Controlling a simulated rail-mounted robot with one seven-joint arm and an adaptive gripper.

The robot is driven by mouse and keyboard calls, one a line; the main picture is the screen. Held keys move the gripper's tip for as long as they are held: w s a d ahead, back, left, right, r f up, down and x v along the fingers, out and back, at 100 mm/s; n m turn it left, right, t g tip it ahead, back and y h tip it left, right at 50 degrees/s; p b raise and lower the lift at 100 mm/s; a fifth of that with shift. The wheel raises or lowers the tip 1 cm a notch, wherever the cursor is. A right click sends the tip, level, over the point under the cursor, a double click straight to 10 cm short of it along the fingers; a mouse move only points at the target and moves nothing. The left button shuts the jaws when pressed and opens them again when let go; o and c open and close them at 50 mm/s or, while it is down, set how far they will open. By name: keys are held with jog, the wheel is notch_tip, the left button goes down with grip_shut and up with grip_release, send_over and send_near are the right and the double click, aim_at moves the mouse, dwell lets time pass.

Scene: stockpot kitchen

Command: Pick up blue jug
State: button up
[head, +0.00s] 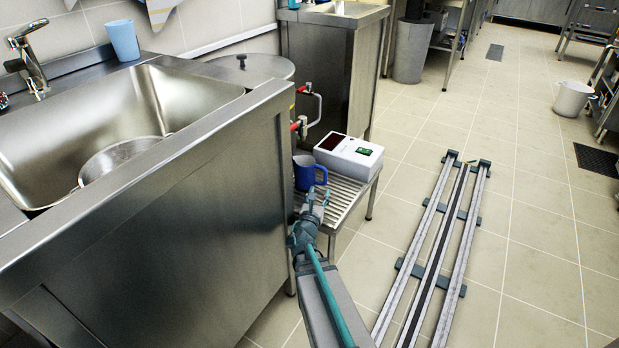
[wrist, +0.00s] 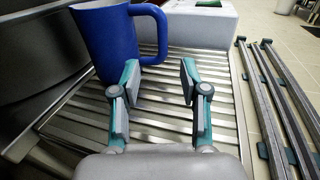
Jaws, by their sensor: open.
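The blue jug (head: 305,171) stands upright on a low slatted metal stand (head: 345,196), beside the sink cabinet. In the wrist view the jug (wrist: 103,42) is at the upper left, with its handle (wrist: 158,28) on its right side. My gripper (head: 314,195) is in front of the jug in the head view. In the wrist view my gripper (wrist: 158,78) is open and empty above the slats. Its left finger is close to the jug's lower right side; I cannot tell whether they touch.
A white box with a display (head: 348,155) stands on the stand behind the jug. The steel sink cabinet (head: 200,215) rises close on the left. Red-handled valves (head: 300,124) stick out above the jug.

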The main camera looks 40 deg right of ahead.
aim_at(325, 179)
jog(key=b+x, duration=0.2)
jog(key=x, duration=0.5)
jog(key=shift+d, duration=0.3)
jog(key=shift+w+d+r, duration=0.2)
jog(key=shift+d, duration=0.05)
jog(key=shift+c, duration=0.3)
grip_shut()
